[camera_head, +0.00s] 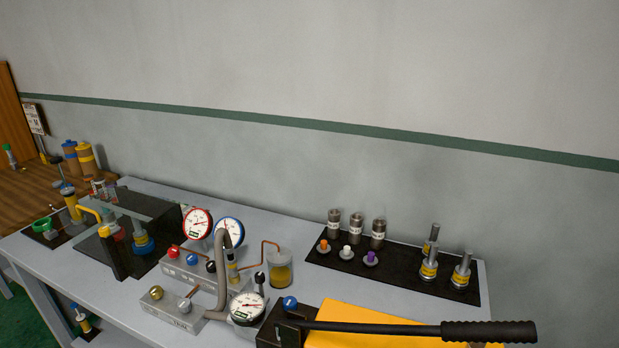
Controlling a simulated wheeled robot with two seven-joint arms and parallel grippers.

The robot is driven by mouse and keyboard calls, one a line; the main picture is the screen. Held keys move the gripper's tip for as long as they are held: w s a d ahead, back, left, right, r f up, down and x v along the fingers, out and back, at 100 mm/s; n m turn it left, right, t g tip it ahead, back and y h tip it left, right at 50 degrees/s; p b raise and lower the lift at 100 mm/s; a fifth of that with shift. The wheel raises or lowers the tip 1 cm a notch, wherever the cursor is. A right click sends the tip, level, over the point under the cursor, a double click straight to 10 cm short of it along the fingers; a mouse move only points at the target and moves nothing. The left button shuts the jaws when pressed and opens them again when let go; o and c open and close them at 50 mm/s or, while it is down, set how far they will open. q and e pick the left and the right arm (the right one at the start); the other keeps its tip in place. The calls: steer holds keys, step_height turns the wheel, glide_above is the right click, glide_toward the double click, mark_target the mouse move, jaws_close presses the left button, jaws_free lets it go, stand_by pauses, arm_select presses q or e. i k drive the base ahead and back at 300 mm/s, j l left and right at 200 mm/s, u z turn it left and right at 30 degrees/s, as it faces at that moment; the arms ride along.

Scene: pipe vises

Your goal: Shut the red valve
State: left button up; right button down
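A small red knob (173,252) sits on a grey manifold block (190,268) on the table, left of a blue knob and a black knob; it looks like the red valve. Whether it is open or shut cannot be told from here. A red-rimmed gauge (197,223) stands just behind it. Another red part (118,233) shows dimly behind a dark clear guard to the left. Neither of my grippers is in view.
A yellow pump with a long black lever (420,328) fills the front right. A bent grey pipe (222,270) and a white gauge (247,308) stand right of the manifold. A black mat (400,262) holds cylinders and coloured knobs. A dark guard (150,205) stands left.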

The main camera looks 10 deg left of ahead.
mark_target(173, 253)
steer(key=u, duration=1.25)
steer(key=i+j, duration=0.95)
steer(key=j, duration=0.2)
steer(key=i+j, duration=0.45)
steer(key=j+z, duration=0.05)
steer(key=j, duration=0.05)
